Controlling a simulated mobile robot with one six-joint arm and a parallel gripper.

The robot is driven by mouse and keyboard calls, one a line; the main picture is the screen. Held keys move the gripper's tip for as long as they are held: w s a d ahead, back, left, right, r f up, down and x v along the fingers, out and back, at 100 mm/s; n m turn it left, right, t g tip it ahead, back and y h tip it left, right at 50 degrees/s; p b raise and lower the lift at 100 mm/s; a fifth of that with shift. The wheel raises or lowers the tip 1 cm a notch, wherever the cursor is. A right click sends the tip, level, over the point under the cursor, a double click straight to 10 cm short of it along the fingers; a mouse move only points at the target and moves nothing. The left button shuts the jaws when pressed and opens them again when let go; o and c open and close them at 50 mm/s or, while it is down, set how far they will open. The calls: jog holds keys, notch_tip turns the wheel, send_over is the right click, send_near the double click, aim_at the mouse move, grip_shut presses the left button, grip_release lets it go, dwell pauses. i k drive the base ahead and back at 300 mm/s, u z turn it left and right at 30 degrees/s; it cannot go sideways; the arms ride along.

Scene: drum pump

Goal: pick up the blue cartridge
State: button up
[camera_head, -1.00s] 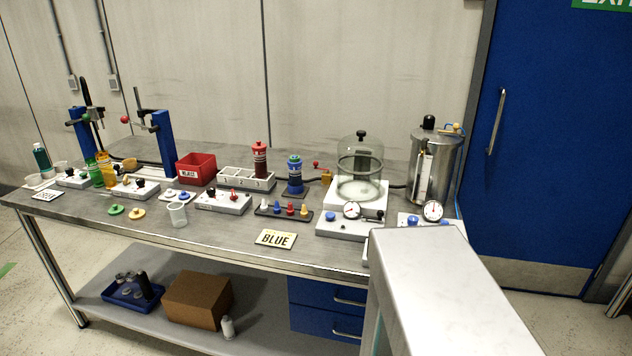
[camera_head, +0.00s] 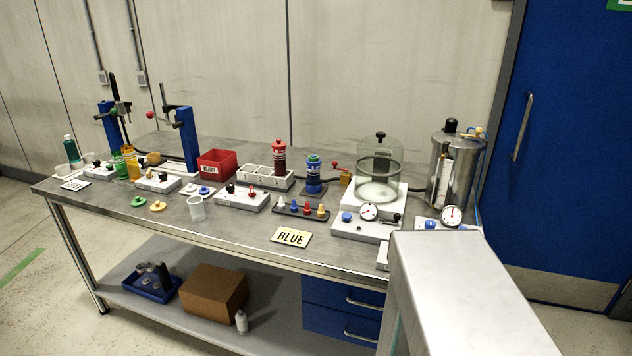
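The blue cartridge (camera_head: 314,174) stands upright on the workbench, right of centre. It sits on a dark blue base (camera_head: 314,189), with a brass fitting and a small red-knobbed handle close to its right. A dark red cartridge (camera_head: 279,158) stands to its left in a white rack (camera_head: 258,178).
A glass bell jar (camera_head: 379,165) on a white gauge unit and a steel tank (camera_head: 455,172) stand to the right. A row of coloured plugs (camera_head: 301,209) lies in front of the cartridge. A pale block-shaped body part, probably mine, fills the lower right foreground.

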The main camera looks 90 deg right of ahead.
aim_at(313, 171)
jog(key=z, duration=3.95)
jog(key=i, duration=0.1)
jog(key=u, duration=2.8)
jog(key=i, duration=1)
jog(key=u, duration=0.1)
